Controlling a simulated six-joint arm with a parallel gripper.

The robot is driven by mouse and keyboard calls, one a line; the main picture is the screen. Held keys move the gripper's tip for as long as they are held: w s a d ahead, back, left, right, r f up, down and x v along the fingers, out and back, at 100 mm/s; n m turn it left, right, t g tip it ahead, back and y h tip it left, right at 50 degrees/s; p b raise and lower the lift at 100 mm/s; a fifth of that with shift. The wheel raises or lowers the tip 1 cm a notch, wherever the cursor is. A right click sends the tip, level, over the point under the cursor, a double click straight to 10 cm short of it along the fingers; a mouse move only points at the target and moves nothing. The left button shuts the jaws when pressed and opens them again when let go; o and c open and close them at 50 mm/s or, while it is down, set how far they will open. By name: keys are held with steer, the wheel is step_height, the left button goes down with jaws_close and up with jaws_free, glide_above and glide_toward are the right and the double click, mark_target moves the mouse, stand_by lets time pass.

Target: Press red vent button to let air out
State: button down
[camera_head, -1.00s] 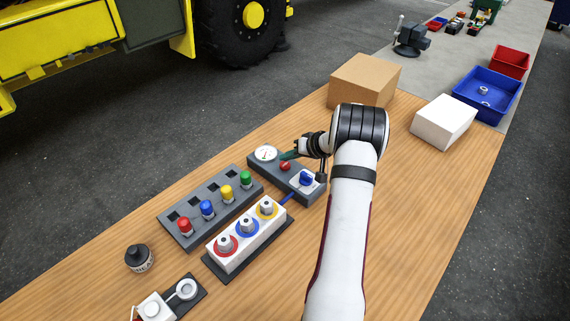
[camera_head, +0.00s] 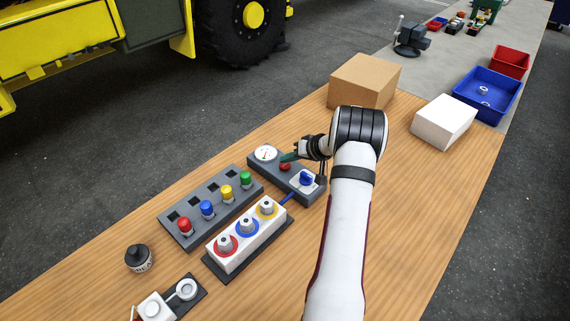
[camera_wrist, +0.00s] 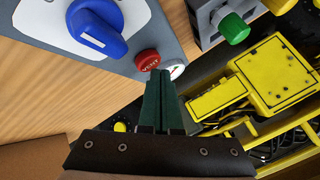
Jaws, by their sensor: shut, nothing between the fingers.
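The red vent button (camera_head: 285,167) sits on a grey panel (camera_head: 267,172) between a round white gauge (camera_head: 265,153) and a blue rotary knob (camera_head: 306,178). In the wrist view the button (camera_wrist: 148,60), lettered VENT, stands clear to view, with the blue knob (camera_wrist: 98,30) at upper left and part of the gauge (camera_wrist: 174,69) beside it. My gripper (camera_head: 286,156) is shut and empty, its dark green fingers pointing toward the button. In the wrist view my fingertips (camera_wrist: 161,74) appear right beside the button's edge; I cannot tell whether they touch it.
A grey rack (camera_head: 180,229) with several coloured plugs and a white block (camera_head: 238,251) with ringed knobs stand left of the panel. A cardboard box (camera_head: 362,82) and white box (camera_head: 443,121) stand behind. The wooden table is clear right of my arm.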

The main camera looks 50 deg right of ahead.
mark_target(288, 166)
steer(key=shift+f, duration=0.5)
stand_by(0.7)
steer(key=shift+r, duration=0.9)
steer(key=shift+r, duration=0.15)
steer(key=shift+r, duration=2.4)
